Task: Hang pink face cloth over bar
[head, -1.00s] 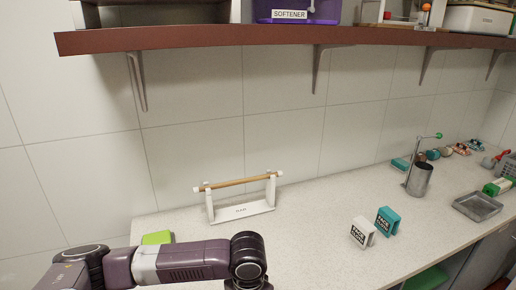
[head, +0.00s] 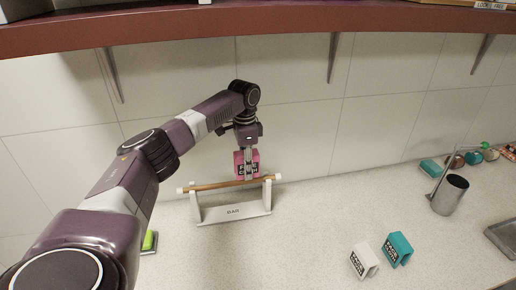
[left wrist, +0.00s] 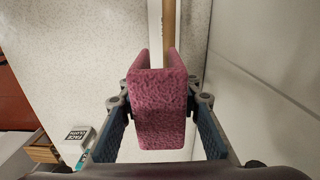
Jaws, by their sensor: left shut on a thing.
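The pink face cloth (head: 240,170) is folded into an upside-down U. My left gripper (head: 247,165) is shut on it from above. In the left wrist view the cloth (left wrist: 160,110) sits between the two fingers. The bar (head: 210,186) is a wooden rod on a white stand on the counter. The cloth is right at the bar in the head view, with its lower edge close to the rod. In the left wrist view the rod (left wrist: 169,30) runs toward the cloth's open fold. I cannot tell whether they touch. My right gripper is not in view.
A white face cloth (head: 364,261) and a teal one (head: 397,248) stand folded on the counter to the right. A green item (head: 149,241) lies left of the stand. A metal cup (head: 449,195) stands further right. A red-brown shelf (head: 290,19) runs overhead.

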